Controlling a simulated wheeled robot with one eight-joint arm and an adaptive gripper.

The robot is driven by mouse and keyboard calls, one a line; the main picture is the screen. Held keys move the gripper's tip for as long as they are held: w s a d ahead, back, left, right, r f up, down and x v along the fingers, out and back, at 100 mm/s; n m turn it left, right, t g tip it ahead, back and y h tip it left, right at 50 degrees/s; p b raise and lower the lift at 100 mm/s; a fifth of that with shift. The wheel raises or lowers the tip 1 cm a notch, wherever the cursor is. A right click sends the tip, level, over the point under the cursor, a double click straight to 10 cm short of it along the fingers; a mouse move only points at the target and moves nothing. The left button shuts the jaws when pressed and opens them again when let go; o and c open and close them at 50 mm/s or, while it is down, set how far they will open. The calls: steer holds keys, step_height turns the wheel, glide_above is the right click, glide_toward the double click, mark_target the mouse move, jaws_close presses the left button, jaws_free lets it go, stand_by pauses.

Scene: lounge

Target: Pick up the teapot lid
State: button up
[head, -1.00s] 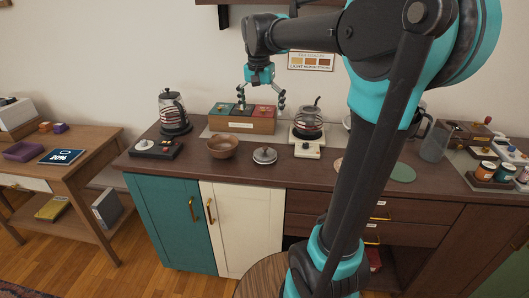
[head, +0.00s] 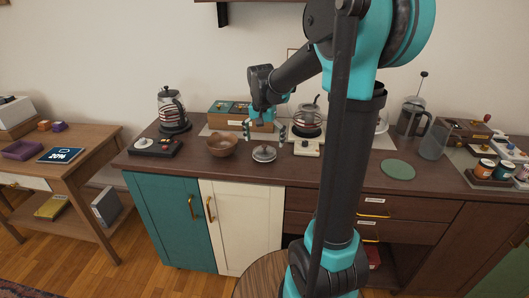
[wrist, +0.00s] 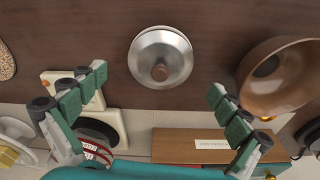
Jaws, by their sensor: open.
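The teapot lid (head: 264,153) is a round silver metal disc with a brown knob, lying on the dark wooden counter. In the wrist view the lid (wrist: 160,57) lies ahead of and between my fingertips, with its knob facing the camera. My gripper (head: 264,131) is open and empty, above and just behind the lid in the head view. Its two fingers also show in the wrist view (wrist: 159,88), spread wide and apart from the lid. A glass teapot (head: 307,120) with a dark handle stands behind, partly hidden by my arm.
A brown bowl (head: 222,144) stands close left of the lid. A cream scale (head: 307,149) is close to its right. A tea box (head: 228,112) is behind. A kettle (head: 173,110) stands at left. The counter front of the lid is clear.

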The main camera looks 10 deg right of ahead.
mark_target(264, 149)
steer(key=shift+w+f, duration=0.1)
steer(key=shift+f, duration=1.05)
steer(key=c, duration=1.6)
steer(key=shift+c, duration=0.2)
